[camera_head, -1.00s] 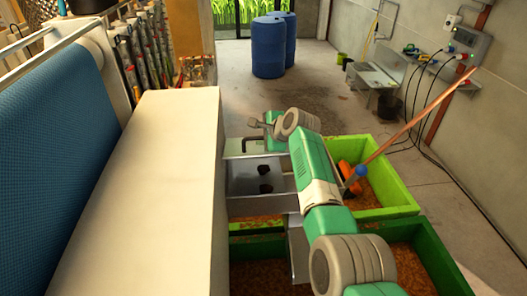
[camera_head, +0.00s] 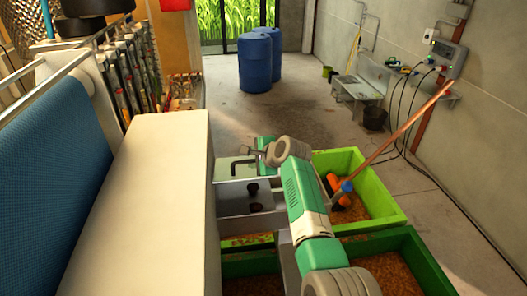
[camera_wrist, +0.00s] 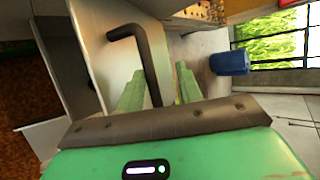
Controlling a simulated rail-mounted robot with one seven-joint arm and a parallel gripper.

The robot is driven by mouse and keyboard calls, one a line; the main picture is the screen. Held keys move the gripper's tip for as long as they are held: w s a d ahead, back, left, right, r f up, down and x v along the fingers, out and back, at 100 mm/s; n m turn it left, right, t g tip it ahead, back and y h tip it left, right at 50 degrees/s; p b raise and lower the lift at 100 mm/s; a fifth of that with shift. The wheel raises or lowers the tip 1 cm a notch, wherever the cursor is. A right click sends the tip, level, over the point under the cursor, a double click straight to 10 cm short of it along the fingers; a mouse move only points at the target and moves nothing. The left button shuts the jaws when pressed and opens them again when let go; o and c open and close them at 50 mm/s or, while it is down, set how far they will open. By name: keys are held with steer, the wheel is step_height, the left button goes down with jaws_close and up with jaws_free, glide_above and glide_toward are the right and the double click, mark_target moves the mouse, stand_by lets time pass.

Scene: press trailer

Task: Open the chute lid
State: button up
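The chute (camera_head: 232,196) is a grey metal box on the right side of the white trailer body. A pale grey panel, apparently the chute lid (camera_wrist: 118,68), bears a dark bent bar handle (camera_wrist: 146,62). The handle also shows in the head view (camera_head: 241,161), left of my gripper. My gripper (camera_wrist: 160,74) has its two green fingers apart, with the lower part of the handle between them, nearer the left finger. I cannot tell whether either finger touches it. In the head view my arm partly hides the chute's right side.
Green crates (camera_head: 388,212) with brown pulp stand right of and below the chute; one holds an orange-headed tool with a long handle (camera_head: 400,135). Blue barrels (camera_head: 255,62) stand farther back on open floor.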

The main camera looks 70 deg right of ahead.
steer(key=shift+s+a+r+p, duration=0.2)
steer(key=shift+s+r+p, duration=0.15)
steer(key=shift+r+p, duration=0.25)
steer(key=shift+s+a, duration=0.15)
steer(key=shift+s, duration=0.1)
steer(key=shift+p+v, duration=0.4)
steer(key=shift+v, duration=2.1)
steer(key=shift+s+a+f, duration=0.1)
steer(key=shift+f, duration=0.1)
